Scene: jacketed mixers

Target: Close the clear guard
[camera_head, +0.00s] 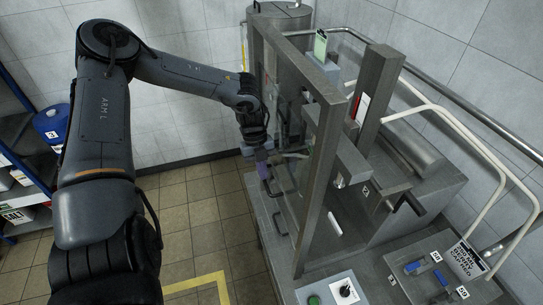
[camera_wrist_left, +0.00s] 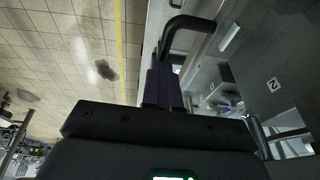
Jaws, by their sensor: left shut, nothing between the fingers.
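The clear guard (camera_head: 290,110) is a see-through panel in a grey metal frame. It stands upright along the left side of the steel machine, and its thick near bar (camera_head: 322,165) is apart from the grey post to its right. A dark bent handle (camera_head: 273,194) is on the guard's left face. The handle also shows at the top of the left wrist view (camera_wrist_left: 188,24). My left gripper (camera_head: 263,162) is shut and empty, at the guard's outer left side just above the handle. Its fingers (camera_wrist_left: 162,85) point toward the handle; contact is unclear. My right gripper is out of view.
A mixer tank (camera_head: 285,18) stands behind the guard. Pale pipes (camera_head: 455,130) run along the right wall. A control box (camera_head: 335,293) with a green button is at the front. Tiled floor (camera_head: 195,215) is clear left of the machine.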

